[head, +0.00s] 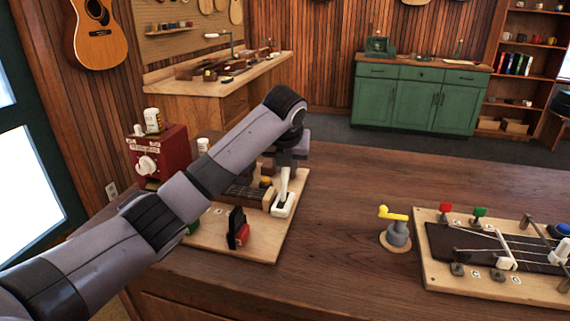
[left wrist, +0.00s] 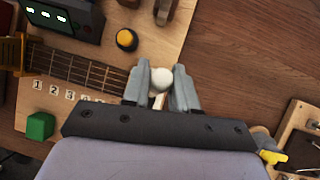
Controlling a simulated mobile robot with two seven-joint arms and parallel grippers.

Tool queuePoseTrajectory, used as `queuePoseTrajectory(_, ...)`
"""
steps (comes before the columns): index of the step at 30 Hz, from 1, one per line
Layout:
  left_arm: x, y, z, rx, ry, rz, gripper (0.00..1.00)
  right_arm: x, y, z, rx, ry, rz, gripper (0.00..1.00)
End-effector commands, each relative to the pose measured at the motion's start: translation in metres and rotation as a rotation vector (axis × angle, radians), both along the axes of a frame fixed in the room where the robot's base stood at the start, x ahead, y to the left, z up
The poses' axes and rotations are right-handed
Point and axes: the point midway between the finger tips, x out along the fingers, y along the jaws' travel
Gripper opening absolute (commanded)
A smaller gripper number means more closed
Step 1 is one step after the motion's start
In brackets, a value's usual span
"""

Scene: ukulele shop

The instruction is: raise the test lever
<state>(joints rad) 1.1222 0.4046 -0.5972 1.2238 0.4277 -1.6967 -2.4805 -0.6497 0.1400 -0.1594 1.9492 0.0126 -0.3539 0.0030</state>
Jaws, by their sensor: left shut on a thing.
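A white lever (head: 284,186) stands roughly upright in a white slotted base (head: 283,209) at the right edge of a light wooden board (head: 255,246). My left gripper (head: 288,163) comes down on it from above. In the left wrist view, the two grey fingers (left wrist: 160,88) are shut on the lever's round white knob (left wrist: 160,75), one on each side. My right gripper is in neither view.
The board also carries a fretted neck (left wrist: 80,70), a yellow button (left wrist: 127,39), a green block (left wrist: 40,126) and a black and red switch (head: 238,229). A yellow crank (head: 393,213) and another board (head: 440,275) stand to the right.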

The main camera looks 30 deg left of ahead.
Motion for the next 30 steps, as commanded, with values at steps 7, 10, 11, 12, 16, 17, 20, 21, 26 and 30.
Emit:
queuePoseTrajectory(7,0.0022,0.0013,-0.0021,-0.008,0.040,0.002,0.00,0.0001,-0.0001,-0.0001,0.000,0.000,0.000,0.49)
queuePoseTrajectory(10,0.0023,0.0013,-0.0024,-0.009,0.045,0.001,0.00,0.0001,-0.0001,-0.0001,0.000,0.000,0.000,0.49)
queuePoseTrajectory(11,0.0024,0.0012,-0.0024,-0.009,0.045,0.001,0.00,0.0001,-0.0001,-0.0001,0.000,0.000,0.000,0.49)
queuePoseTrajectory(12,0.0024,0.0012,-0.0024,-0.009,0.046,0.001,0.00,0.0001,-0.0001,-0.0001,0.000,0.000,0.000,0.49)
queuePoseTrajectory(16,0.0023,0.0013,-0.0025,-0.009,0.046,0.001,0.00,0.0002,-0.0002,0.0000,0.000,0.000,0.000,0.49)
queuePoseTrajectory(17,0.0023,0.0013,-0.0025,-0.009,0.046,0.001,0.00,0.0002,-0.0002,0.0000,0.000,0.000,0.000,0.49)
queuePoseTrajectory(20,0.0023,0.0013,-0.0025,-0.009,0.046,0.001,0.00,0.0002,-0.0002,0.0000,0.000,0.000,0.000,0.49)
queuePoseTrajectory(21,0.0023,0.0013,-0.0025,-0.009,0.046,0.001,0.37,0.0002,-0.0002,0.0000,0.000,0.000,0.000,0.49)
queuePoseTrajectory(26,0.0024,0.0011,-0.0023,-0.010,0.045,0.001,0.48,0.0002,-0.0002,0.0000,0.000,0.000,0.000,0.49)
queuePoseTrajectory(30,0.0025,0.0009,-0.0019,-0.009,0.044,0.001,0.48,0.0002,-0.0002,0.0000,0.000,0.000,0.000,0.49)
